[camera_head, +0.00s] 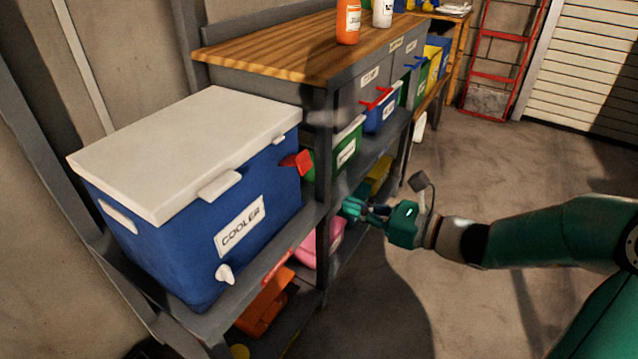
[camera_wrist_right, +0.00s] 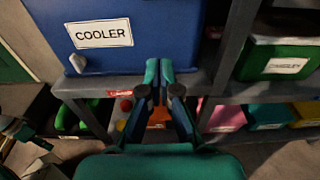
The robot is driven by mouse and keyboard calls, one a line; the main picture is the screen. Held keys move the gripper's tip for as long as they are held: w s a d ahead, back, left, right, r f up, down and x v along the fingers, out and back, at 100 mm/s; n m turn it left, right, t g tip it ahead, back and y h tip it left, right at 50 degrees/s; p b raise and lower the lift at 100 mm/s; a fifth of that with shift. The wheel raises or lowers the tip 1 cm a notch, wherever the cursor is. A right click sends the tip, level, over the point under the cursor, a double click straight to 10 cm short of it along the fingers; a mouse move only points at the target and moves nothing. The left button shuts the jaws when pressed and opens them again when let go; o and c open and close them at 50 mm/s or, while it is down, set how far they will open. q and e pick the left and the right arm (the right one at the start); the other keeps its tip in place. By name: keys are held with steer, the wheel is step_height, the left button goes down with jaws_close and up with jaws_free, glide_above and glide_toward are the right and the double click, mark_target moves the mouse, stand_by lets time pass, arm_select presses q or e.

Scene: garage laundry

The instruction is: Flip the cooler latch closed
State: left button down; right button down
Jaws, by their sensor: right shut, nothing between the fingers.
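The blue cooler (camera_head: 190,240) with a white lid (camera_head: 185,140) stands on the shelf at the left in the head view; its front also shows in the right wrist view (camera_wrist_right: 165,40). A white latch tab (camera_head: 219,186) sits at the lid's front edge, over the COOLER label (camera_head: 240,226). I cannot tell from this angle whether it is fastened. My right gripper (camera_head: 347,207) is shut and empty, to the right of the cooler and apart from the latch. In the right wrist view, its fingertips (camera_wrist_right: 159,70) appear before the cooler's lower front. My left gripper is out of view.
A white spigot (camera_head: 226,274) juts from the cooler's lower front. A red piece (camera_head: 297,162) shows at its right side. A dark shelf post (camera_head: 322,240) stands between cooler and gripper. Bins (camera_head: 347,145) fill the shelves; the floor (camera_head: 500,165) beyond is mostly clear.

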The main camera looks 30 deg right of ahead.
mark_target(294, 162)
steer(key=w+a+r+b, duration=0.1)
steer(key=w+a+r, duration=0.2)
steer(key=w, duration=0.4)
steer(key=shift+a, duration=0.35)
